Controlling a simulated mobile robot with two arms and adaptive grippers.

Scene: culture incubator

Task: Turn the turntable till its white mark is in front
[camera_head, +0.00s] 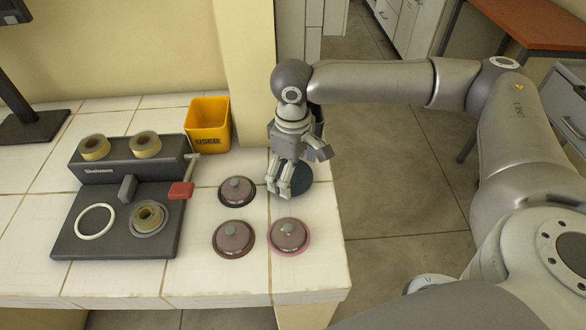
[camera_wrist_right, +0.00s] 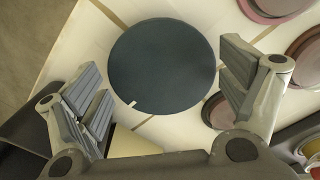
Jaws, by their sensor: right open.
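The turntable is a dark blue-grey disc (camera_head: 300,178) near the right edge of the white tiled table in the head view. It fills the upper middle of the wrist view (camera_wrist_right: 165,65). Its short white mark (camera_wrist_right: 131,103) lies at the lower-left rim there, on the side away from the pink-rimmed lid; I cannot make it out in the head view. My right gripper (camera_head: 279,188) points down over the turntable and covers part of it. In the wrist view its open fingers (camera_wrist_right: 163,88) stand to either side of the disc, with nothing between them. I cannot tell whether they touch it.
A yellow bin (camera_head: 208,124) and a wall pillar (camera_head: 246,75) stand behind. A dark machine with a red handle (camera_head: 181,190) is at left. The table edge is close on the right.

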